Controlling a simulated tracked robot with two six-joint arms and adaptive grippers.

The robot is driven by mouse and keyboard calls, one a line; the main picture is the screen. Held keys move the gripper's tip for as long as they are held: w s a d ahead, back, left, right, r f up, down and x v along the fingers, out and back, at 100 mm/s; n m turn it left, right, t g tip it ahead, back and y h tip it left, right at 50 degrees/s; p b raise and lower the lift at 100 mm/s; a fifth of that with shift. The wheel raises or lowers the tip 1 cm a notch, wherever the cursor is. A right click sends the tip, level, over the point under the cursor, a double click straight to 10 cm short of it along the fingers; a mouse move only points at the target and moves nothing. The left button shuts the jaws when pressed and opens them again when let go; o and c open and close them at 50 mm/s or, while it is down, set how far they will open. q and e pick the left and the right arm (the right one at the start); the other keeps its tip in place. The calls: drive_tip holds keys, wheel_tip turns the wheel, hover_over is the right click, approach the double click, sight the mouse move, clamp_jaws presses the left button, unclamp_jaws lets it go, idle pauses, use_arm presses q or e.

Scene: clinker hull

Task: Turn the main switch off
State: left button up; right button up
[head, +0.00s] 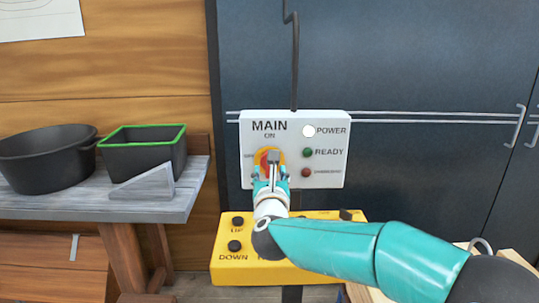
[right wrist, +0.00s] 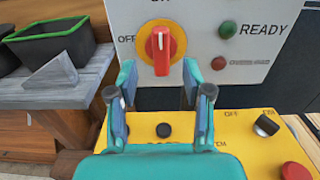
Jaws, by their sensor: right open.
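The main switch is a red handle on a round yellow plate, on a white panel (head: 246,125) marked MAIN. In the right wrist view the red handle (right wrist: 161,52) stands upright, in line with ON above; OFF is at its left. In the head view my gripper partly hides the yellow plate (head: 281,155). My right gripper (head: 271,172) is in front of the switch. In the right wrist view its fingers (right wrist: 159,82) are open and apart, with the handle just beyond the gap between them; contact cannot be told. My left gripper is not in view.
The white POWER lamp (head: 309,131) looks bright; the READY lamp (head: 308,153) is green, with a red lamp (head: 306,172) below. A yellow button box (head: 222,262) stands under the panel. A grey shelf (head: 50,205) at left holds a black pot (head: 45,160) and green-rimmed bin (head: 140,160).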

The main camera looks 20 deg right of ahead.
drive_tip(key=shift+p+x, duration=1.4)
drive_tip(key=shift+x, duration=2.55)
clamp_jaws()
